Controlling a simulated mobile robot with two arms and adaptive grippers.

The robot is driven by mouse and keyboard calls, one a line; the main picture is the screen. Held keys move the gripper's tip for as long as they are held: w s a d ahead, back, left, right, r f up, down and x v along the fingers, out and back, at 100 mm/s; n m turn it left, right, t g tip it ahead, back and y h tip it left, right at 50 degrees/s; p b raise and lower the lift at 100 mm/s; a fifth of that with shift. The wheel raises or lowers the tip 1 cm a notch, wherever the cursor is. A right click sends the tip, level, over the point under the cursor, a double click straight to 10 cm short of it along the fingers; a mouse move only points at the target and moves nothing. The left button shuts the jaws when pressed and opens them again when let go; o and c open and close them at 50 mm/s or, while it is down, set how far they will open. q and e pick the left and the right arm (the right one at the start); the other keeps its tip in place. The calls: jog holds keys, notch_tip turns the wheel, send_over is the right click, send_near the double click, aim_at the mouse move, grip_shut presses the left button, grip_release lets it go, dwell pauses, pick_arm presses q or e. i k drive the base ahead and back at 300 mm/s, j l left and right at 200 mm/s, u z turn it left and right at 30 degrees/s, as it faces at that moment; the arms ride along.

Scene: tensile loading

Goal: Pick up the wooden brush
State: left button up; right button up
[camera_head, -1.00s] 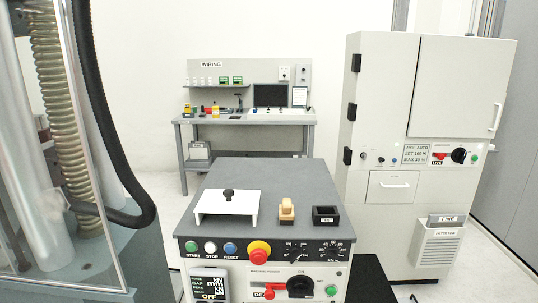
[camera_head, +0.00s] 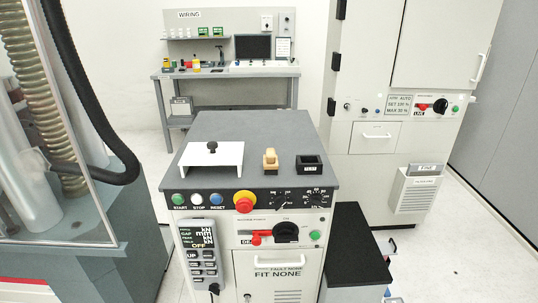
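Neither of my grippers shows in the head view.
The white cover with a black knob (camera_head: 211,158) stands left of the brush. The black box (camera_head: 310,165) is close on its right. Buttons and a red emergency stop (camera_head: 243,201) line the console's front edge. A low black surface (camera_head: 360,258) is at the right. The console top's rear is clear.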

aim_at(270, 160)
jog(key=u, duration=1.6)
jog(key=z, duration=1.75)
jog(key=j+z, duration=0.7)
jog(key=j, duration=0.15)
jog(key=k+j+z, duration=0.1)
jog(key=j+z, duration=0.25)
